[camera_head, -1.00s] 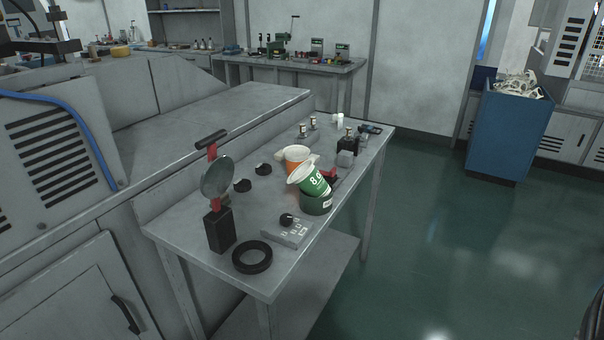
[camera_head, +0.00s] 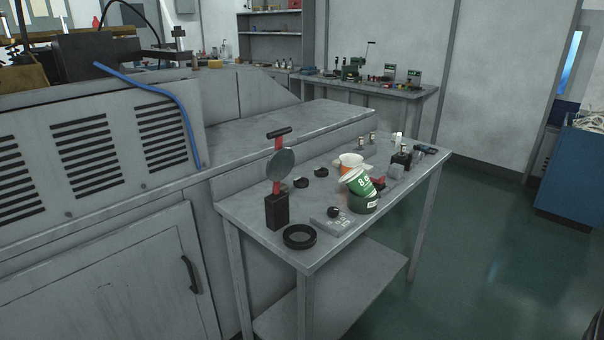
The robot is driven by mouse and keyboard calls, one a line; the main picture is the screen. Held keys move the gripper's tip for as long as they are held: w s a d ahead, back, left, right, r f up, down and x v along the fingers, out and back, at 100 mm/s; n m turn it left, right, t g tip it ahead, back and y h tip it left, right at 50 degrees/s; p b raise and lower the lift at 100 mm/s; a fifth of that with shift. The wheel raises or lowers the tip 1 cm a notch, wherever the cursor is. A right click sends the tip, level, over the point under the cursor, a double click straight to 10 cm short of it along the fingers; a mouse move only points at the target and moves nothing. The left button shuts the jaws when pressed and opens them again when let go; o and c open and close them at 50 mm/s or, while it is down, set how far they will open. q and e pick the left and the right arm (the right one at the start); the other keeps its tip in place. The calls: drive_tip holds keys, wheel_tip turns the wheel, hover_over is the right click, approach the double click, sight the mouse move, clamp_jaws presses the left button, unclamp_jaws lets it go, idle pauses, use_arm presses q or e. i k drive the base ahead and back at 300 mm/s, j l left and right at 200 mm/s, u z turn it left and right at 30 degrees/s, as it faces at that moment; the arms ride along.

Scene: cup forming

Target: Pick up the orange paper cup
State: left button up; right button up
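The orange paper cup (camera_head: 351,161) stands on the grey metal table (camera_head: 265,219) near its middle. It has a white rim, and its lower front is partly hidden by a green and white paper cup (camera_head: 359,183). The green cup leans tilted in a dark green round holder (camera_head: 364,204). Neither of my grippers shows in the view.
A large grey machine (camera_head: 120,150) borders the table at left. Green floor (camera_head: 480,270) is open at right.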

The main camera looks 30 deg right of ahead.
sight(349, 160)
drive_tip(key=u, duration=1.55)
drive_tip(key=k+l+u, duration=0.15)
drive_tip(key=l+u, duration=0.15)
drive_tip(key=k+l+u, duration=0.25)
drive_tip(key=k+l, duration=0.4)
drive_tip(key=l, duration=0.15)
drive_tip(key=k+l, duration=0.45)
drive_tip(key=l, duration=0.15)
drive_tip(key=k+l, duration=0.4)
drive_tip(key=l, duration=0.15)
drive_tip(key=k+l, duration=0.4)
drive_tip(key=l, duration=0.15)
